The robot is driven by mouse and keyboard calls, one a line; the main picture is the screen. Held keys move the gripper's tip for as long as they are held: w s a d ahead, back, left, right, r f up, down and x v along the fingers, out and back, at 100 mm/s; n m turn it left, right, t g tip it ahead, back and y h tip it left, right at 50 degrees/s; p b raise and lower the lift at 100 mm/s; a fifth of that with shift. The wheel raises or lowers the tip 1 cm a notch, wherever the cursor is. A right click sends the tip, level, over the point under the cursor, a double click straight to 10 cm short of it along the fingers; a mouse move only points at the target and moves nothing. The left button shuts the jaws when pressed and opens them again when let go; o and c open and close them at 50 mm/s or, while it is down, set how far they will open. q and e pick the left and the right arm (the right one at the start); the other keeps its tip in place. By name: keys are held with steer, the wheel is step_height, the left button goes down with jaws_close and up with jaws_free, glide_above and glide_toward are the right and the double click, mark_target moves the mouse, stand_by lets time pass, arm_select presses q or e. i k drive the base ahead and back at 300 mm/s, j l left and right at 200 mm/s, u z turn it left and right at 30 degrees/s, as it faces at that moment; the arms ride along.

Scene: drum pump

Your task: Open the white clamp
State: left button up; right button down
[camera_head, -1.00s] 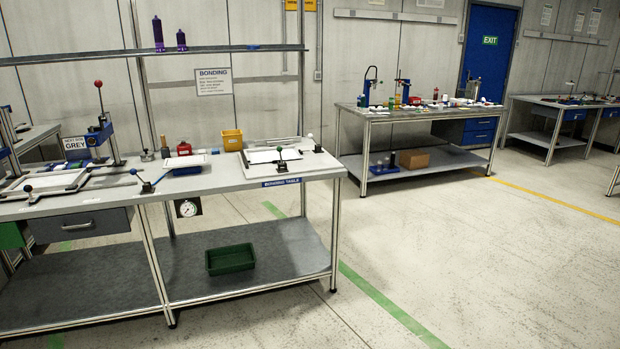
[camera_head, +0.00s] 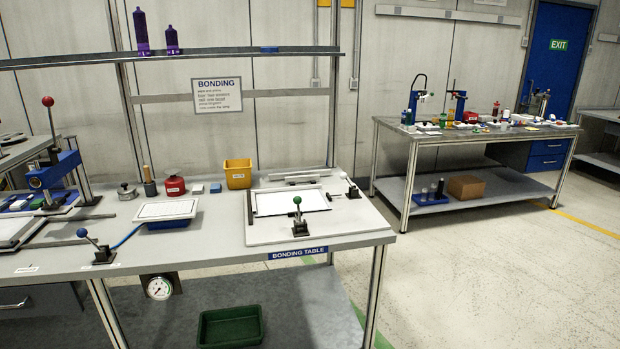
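The white clamp (camera_head: 351,188) is a small dark toggle clamp with a white knob (camera_head: 344,175) on its handle. It stands at the right side of the framed bonding fixture (camera_head: 262,229) on the bonding table (camera_head: 220,251). Its handle leans up and to the left; whether it is pressed down on the frame is too small to tell. A similar clamp with a green knob (camera_head: 297,200) stands at the fixture's front edge. Neither of my grippers is in view.
A yellow bin (camera_head: 238,174), a red can (camera_head: 174,186) and a blue-knobbed lever (camera_head: 83,233) are on the table. A shelf (camera_head: 215,53) runs above its back. Another bench (camera_head: 397,153) stands behind to the right. Floor (camera_head: 470,270) is clear on the right.

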mark_target(343, 176)
steer(key=i+l+u, duration=0.2)
steer(key=i+u, duration=0.2)
steer(key=i+l+u, duration=0.45)
steer(key=i, duration=0.15)
